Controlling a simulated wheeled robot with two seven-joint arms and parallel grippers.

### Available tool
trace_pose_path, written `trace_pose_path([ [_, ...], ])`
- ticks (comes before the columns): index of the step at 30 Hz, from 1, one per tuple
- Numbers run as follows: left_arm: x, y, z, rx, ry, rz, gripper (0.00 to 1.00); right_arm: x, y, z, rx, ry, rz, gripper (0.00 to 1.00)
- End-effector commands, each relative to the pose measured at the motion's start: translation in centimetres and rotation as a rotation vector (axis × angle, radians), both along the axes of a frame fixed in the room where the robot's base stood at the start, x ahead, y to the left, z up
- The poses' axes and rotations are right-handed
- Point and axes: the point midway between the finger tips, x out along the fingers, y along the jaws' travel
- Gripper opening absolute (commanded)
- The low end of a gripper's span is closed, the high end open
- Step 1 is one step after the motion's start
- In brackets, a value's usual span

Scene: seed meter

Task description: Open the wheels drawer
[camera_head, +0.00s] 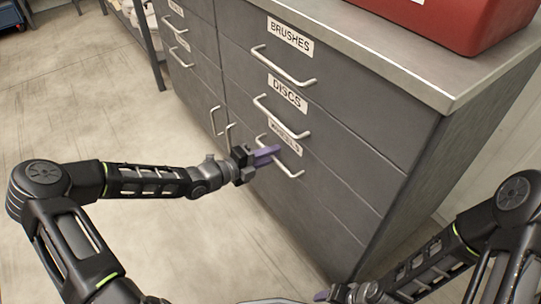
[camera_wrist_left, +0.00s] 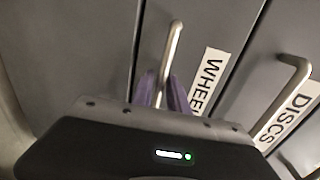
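The wheels drawer (camera_head: 318,178) is the labelled drawer below the discs drawer in the grey cabinet. Its front looks flush with the cabinet. Its metal handle (camera_head: 292,172) is partly covered by my left gripper (camera_head: 268,155). In the left wrist view, the handle (camera_wrist_left: 174,42) runs between the purple fingers of my left gripper (camera_wrist_left: 163,90), which sit close on both sides of it. The WHEELS label (camera_wrist_left: 207,80) is beside the handle. My right gripper (camera_head: 325,295) shows only in part at the bottom edge, away from the cabinet.
Above are the discs drawer handle (camera_head: 280,117) and the brushes drawer handle (camera_head: 282,67). A red box (camera_head: 465,22) stands on the cabinet's top (camera_head: 400,62). More drawers and doors lie to the left. The floor (camera_head: 95,120) in front is clear.

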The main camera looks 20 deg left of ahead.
Motion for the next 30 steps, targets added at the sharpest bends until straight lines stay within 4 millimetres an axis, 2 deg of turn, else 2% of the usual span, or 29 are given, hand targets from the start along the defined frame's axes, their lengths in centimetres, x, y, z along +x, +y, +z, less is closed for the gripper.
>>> trace_pose_path([
  [4,-0.01,0.01,0.03,0.0,0.0,0.0,0.2,0.0,0.01,0.03,0.0,0.0,0.0,0.68],
  [12,-0.03,0.02,0.03,0.0,0.0,0.0,0.0,-0.01,0.0,0.02,0.0,0.0,0.0,0.68],
  [30,-0.05,0.02,0.01,0.0,0.0,0.0,0.0,-0.01,0.0,0.02,0.0,0.001,0.0,0.68],
])
